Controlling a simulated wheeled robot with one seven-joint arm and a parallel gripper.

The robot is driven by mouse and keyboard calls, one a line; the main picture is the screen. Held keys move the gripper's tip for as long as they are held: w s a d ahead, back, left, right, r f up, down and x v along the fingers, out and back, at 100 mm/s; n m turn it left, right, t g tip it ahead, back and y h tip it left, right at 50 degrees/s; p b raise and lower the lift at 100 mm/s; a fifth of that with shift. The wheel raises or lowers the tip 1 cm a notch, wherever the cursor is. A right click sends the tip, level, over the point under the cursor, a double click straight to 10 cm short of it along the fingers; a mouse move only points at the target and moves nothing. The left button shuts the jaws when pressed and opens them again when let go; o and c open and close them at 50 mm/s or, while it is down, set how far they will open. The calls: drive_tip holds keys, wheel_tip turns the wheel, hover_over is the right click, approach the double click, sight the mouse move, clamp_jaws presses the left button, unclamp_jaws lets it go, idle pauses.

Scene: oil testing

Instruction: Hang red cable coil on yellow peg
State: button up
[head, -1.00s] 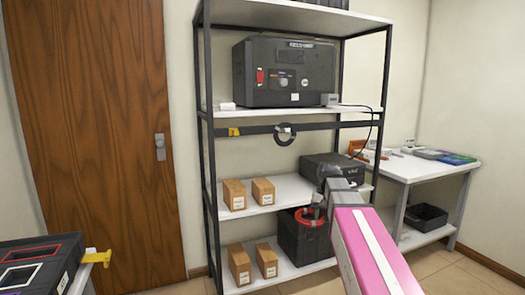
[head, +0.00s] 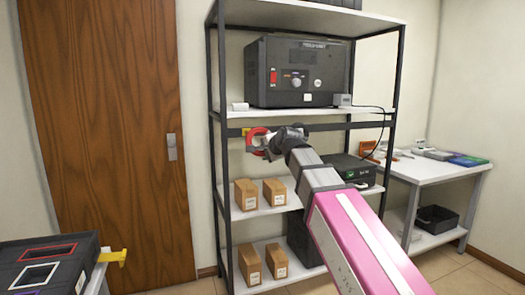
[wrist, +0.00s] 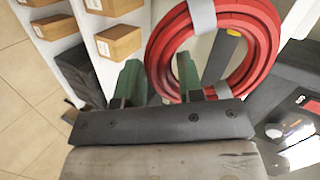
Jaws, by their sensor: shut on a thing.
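The red cable coil (head: 257,141) is held up at the shelf rail, at the left end of my outstretched arm. In the wrist view the coil (wrist: 265,50) is a thick red ring with grey bands. My gripper (wrist: 160,78), with green fingers, is shut on the coil's near left side. In the wrist view a dark bar with a yellow end (wrist: 233,32) shows through the ring's opening. I cannot tell whether the coil is around it or only in front.
The rail (head: 350,125) runs under a shelf with a black instrument (head: 298,72). Cardboard boxes (head: 246,193) stand on the lower shelves. A black unit (head: 350,170) sits to the right below the rail. My gripper hides the rail where a black ring hung earlier.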

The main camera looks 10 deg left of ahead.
drive_tip(key=shift+s+a+r+t, duration=0.15)
drive_tip(key=shift+a+r+t, duration=0.15)
drive_tip(key=shift+a+r, duration=0.35)
drive_tip(key=shift+a, duration=0.1)
drive_tip(key=shift+w, duration=0.2)
drive_tip(key=w+a+f, duration=0.1)
drive_tip(key=w+a, duration=0.4)
drive_tip(key=w, duration=0.3)
drive_tip(key=shift+w+f, duration=0.15)
drive_tip(key=shift+f, duration=0.25)
idle(0.4)
drive_tip(key=shift+a, duration=0.1)
idle(0.4)
drive_tip(key=o, duration=1)
drive_tip(key=shift+o, duration=0.2)
